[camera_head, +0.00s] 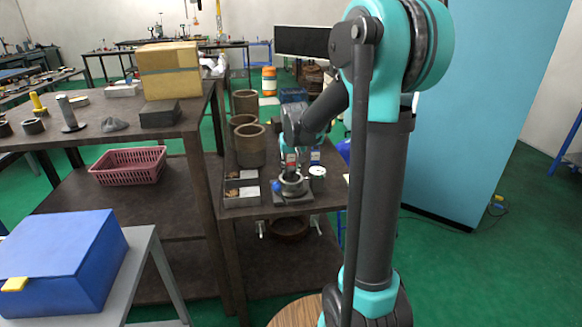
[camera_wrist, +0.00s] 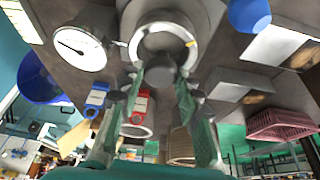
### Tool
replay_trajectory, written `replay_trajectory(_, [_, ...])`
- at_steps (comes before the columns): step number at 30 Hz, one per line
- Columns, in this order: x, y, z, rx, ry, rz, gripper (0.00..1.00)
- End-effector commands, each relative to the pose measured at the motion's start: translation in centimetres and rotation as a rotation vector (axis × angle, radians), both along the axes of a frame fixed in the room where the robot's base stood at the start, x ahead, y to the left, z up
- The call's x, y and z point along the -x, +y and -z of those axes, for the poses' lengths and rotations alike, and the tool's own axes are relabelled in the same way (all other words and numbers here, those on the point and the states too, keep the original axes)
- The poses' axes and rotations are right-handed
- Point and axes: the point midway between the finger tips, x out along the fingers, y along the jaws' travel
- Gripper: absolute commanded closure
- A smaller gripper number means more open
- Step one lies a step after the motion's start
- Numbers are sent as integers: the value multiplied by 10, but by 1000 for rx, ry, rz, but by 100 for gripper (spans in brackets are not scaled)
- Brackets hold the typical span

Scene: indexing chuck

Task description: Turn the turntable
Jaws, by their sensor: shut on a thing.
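The turntable is a small round chuck with a pale ring (camera_head: 291,187) on a dark base plate on the narrow bench. In the wrist view its ring (camera_wrist: 142,36) is at the top centre, with a grey rounded part (camera_wrist: 160,74) at its near side. My gripper (camera_wrist: 161,82) has its two green fingers on either side of this grey part and is shut on the turntable. In the head view my gripper (camera_head: 291,168) reaches down over the chuck; its fingertips are small and partly hidden there.
A dial gauge (camera_wrist: 79,48) stands close to the chuck, and a small can (camera_head: 317,173) is at its right. Brown cylinders (camera_head: 250,148) stand behind it. Trays (camera_head: 243,199) with brown pieces lie at the left. A tall blue panel (camera_head: 465,110) is on the right.

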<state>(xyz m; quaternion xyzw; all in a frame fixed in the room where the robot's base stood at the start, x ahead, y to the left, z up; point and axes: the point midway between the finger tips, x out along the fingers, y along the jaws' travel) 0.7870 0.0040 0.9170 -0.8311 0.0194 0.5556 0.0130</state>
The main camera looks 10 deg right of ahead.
Motion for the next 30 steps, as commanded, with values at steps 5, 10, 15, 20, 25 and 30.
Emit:
replay_trajectory(5, [0,0,0,0,-1,-13,95])
replay_trajectory(10, [0,0,0,0,-1,-13,65])
replay_trajectory(15, [0,0,0,0,-1,-13,46])
replay_trajectory(20, [0,0,0,1,-1,-12,46])
replay_trajectory(25, [1,0,-3,1,-1,-12,46])
replay_trajectory(30, [8,0,-19,1,-1,-13,46])
